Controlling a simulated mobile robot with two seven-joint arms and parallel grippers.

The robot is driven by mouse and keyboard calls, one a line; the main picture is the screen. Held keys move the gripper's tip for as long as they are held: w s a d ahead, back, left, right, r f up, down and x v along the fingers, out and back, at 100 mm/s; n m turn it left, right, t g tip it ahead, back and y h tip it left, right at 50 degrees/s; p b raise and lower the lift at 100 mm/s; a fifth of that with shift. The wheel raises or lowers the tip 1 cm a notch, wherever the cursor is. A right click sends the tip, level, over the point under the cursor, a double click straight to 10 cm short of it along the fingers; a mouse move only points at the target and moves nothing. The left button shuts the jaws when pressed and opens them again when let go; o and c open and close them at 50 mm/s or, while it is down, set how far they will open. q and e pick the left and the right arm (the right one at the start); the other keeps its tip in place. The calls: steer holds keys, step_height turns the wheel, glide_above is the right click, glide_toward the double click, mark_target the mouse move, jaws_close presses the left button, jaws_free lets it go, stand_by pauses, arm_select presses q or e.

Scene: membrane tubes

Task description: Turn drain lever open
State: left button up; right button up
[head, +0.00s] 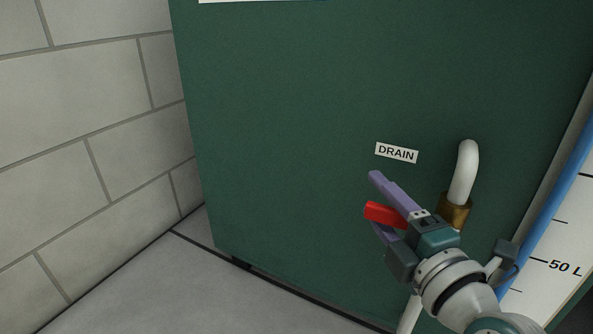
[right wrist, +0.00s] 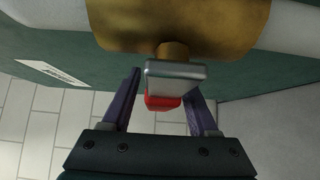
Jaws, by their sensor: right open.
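The drain lever has a red handle (head: 384,213), which points left in the head view, below the DRAIN label (head: 396,153). In the right wrist view its grey metal part (right wrist: 174,76) joins a brass valve body (right wrist: 180,25), with the red end (right wrist: 160,102) beyond. My right gripper (head: 376,203) is open, with its purple fingers on either side of the lever. The gripper partly hides the valve in the head view. My left gripper is out of view.
A white pipe (head: 466,170) rises from the brass fitting (head: 454,208) beside the gripper. The green panel (head: 300,130) stands close behind. A gauge marked 50 L (head: 563,266) is at right. The floor (head: 170,290) at lower left is clear.

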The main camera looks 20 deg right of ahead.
jaws_close()
stand_by(0.4)
stand_by(1.0)
